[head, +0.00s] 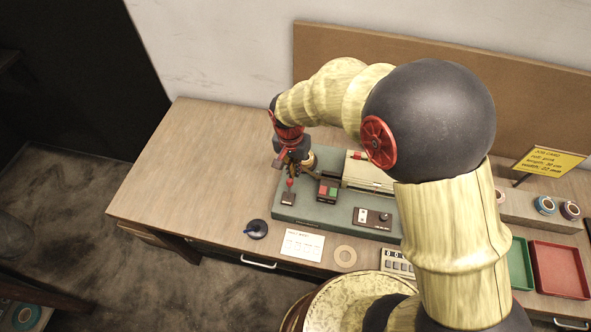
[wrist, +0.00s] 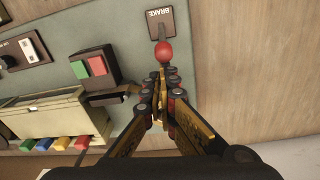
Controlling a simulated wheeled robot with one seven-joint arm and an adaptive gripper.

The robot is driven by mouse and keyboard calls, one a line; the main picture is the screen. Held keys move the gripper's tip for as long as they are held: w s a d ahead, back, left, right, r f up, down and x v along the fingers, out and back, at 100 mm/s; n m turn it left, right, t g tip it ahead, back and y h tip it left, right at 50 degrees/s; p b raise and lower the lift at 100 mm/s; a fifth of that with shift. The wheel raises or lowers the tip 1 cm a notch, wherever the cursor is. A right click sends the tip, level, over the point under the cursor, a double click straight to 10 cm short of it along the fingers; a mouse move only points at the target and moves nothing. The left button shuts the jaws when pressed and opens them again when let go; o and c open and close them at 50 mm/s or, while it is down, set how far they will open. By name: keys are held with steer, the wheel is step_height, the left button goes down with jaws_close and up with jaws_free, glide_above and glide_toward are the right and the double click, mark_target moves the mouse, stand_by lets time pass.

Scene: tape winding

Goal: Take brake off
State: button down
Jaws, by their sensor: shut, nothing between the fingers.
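The brake is a short lever with a red ball knob (wrist: 165,52) on a dark plate marked BRAKE (wrist: 167,20). In the head view the knob (head: 290,183) and plate (head: 288,199) are at the front left corner of the green machine base (head: 322,221). My gripper (wrist: 163,80) is shut and empty, its fingertips close to the red knob. I cannot tell whether they touch it. In the head view my gripper (head: 285,160) is above the left end of the machine, just behind the knob.
A red and green button box (head: 328,188) stands right of the brake, near the cream machine housing (head: 368,172). A switch panel (head: 372,218) is further right. A white card (head: 302,244), a tape ring (head: 345,256) and a dark round object (head: 256,229) lie in front. The table's left side is clear.

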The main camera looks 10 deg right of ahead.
steer(key=shift+s+a+r+t+b, duration=0.1)
steer(key=shift+s+r+t+b, duration=0.05)
steer(key=shift+s+t+b, duration=0.2)
steer(key=shift+s+a+r+t+h+b, duration=0.15)
steer(key=shift+s+r+t+h+b, duration=0.05)
steer(key=shift+s+t+b, duration=0.25)
steer(key=shift+s+a+r+t+h+b, duration=0.2)
steer(key=shift+s+t+b, duration=0.1)
steer(key=shift+b, duration=0.25)
steer(key=shift+s+a+r+b, duration=0.2)
steer(key=shift+s+b, duration=0.1)
steer(key=shift+s, duration=0.35)
steer(key=shift+s+a+r+b, duration=0.2)
steer(key=shift+s+b, duration=0.1)
steer(key=shift+s, duration=0.35)
steer(key=shift+r, duration=0.2)
steer(key=shift+r+p, duration=0.45)
steer(key=shift+r, duration=0.15)
steer(key=shift+w, duration=0.1)
